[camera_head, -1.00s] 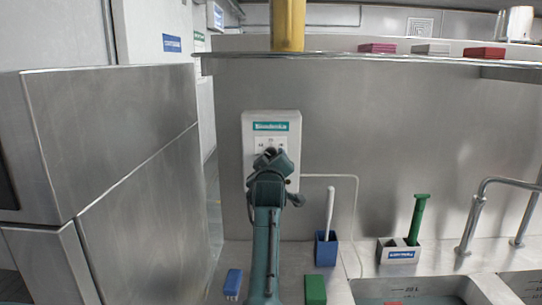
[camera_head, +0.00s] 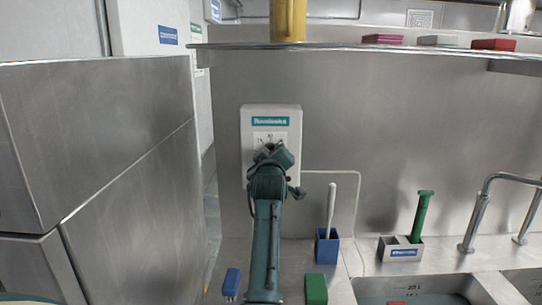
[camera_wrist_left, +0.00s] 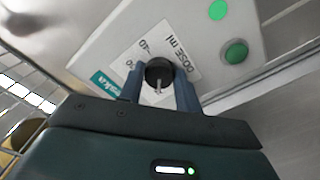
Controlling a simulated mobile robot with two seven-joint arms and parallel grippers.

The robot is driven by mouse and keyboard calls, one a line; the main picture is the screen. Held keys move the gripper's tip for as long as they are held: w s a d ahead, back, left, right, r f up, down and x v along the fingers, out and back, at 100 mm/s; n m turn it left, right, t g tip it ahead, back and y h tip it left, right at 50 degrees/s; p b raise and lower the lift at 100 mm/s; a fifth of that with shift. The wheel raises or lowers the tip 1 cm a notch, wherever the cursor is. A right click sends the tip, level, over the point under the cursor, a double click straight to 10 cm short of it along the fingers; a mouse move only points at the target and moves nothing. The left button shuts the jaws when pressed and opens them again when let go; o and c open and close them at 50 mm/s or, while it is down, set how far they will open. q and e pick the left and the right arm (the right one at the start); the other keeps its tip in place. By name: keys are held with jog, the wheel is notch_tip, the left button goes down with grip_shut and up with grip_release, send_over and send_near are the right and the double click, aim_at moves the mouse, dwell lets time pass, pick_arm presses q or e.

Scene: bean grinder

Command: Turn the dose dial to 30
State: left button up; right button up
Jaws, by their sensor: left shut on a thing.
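The white wall-mounted dispenser box (camera_head: 289,112) with a teal label hangs on the steel back panel. My left gripper (camera_head: 271,152) is in front of it and hides the dial in the head view. In the left wrist view the black round dose dial (camera_wrist_left: 158,71) sits between the two blue fingers of my left gripper (camera_wrist_left: 159,92), which are shut on it. A light mark shows on the dial's lower part. The scale plate (camera_wrist_left: 182,47) reads "DOSE ml" with a 40 legible; the exact setting cannot be told. My right gripper is not in view.
A green button (camera_wrist_left: 236,52) and a lit green lamp (camera_wrist_left: 218,10) are on the box near the dial. Below stand a blue holder (camera_head: 327,247) with a white-handled tool, a green block (camera_head: 316,289) and a blue brush (camera_head: 231,283). A shelf (camera_head: 400,49) runs above; a sink lies right.

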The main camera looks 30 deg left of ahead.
pick_arm(q)
jog(key=shift+c, duration=1.4)
jog(key=shift+m, duration=0.3)
jog(key=m, duration=1.9)
jog(key=shift+s+a+r, duration=0.15)
jog(key=shift+a, duration=0.1)
jog(key=shift+m, duration=0.3)
jog(key=o, duration=1)
jog(key=shift+c, duration=0.2)
